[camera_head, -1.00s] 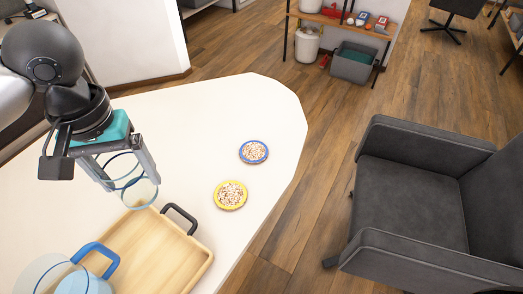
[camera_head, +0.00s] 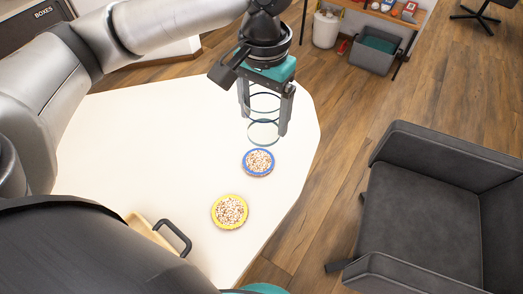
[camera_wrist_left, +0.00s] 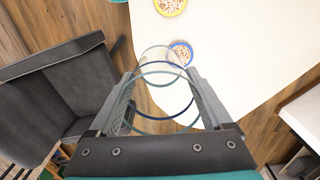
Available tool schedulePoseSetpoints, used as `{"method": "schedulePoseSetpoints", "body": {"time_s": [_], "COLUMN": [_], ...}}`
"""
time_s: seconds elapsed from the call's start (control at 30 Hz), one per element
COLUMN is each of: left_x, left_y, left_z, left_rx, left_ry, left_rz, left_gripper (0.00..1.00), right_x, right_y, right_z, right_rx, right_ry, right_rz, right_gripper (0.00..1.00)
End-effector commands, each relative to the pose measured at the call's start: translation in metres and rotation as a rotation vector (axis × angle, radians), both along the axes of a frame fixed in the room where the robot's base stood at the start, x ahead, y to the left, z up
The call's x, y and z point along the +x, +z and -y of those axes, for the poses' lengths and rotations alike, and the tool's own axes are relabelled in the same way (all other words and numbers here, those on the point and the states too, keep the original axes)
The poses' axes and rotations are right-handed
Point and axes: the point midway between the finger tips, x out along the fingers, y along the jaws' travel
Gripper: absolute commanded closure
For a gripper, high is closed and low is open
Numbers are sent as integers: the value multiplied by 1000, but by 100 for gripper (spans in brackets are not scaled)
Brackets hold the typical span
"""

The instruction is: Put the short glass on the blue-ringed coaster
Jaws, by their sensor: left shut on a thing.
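The short glass (camera_head: 263,131) is clear with thin dark rings. My left gripper (camera_head: 266,115) is shut on it and holds it upright above the white table. The blue-ringed coaster (camera_head: 258,162) lies flat on the table, just below the glass in the head view and apart from it there. In the left wrist view the glass (camera_wrist_left: 160,78) sits between the fingers (camera_wrist_left: 163,100), and the coaster (camera_wrist_left: 181,50) shows partly beside and through its far end. The coaster's speckled centre is empty. My right gripper is not in view.
A yellow-ringed coaster (camera_head: 230,211) lies nearer on the white table (camera_head: 150,130). A wooden tray (camera_head: 146,232) with a dark handle is mostly hidden by my arm. A grey armchair (camera_head: 425,220) stands right of the table edge. The table around the coasters is clear.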

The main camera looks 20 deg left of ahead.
Motion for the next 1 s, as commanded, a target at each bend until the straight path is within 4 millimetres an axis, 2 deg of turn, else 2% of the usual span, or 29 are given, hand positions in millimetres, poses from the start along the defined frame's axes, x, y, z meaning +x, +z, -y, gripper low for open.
{"method": "schedulePoseSetpoints", "body": {"time_s": [0.13, 0.23, 0.5, 0.8, 1.0], "left_x": [15, 25, 49, 66, 71], "left_y": [0, -2, -10, -25, -34], "left_z": [-2, -5, -16, -33, -44], "left_rx": [-3, -4, -5, -7, -6], "left_ry": [-202, -354, -762, -1203, -1415], "left_rz": [-4, -4, -3, -3, -2], "left_gripper": [85, 85, 85, 85, 85], "right_x": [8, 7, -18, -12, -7], "right_y": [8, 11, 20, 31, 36], "right_z": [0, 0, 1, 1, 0], "right_rx": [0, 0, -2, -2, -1], "right_ry": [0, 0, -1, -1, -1], "right_rz": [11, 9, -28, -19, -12], "right_gripper": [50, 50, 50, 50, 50]}}
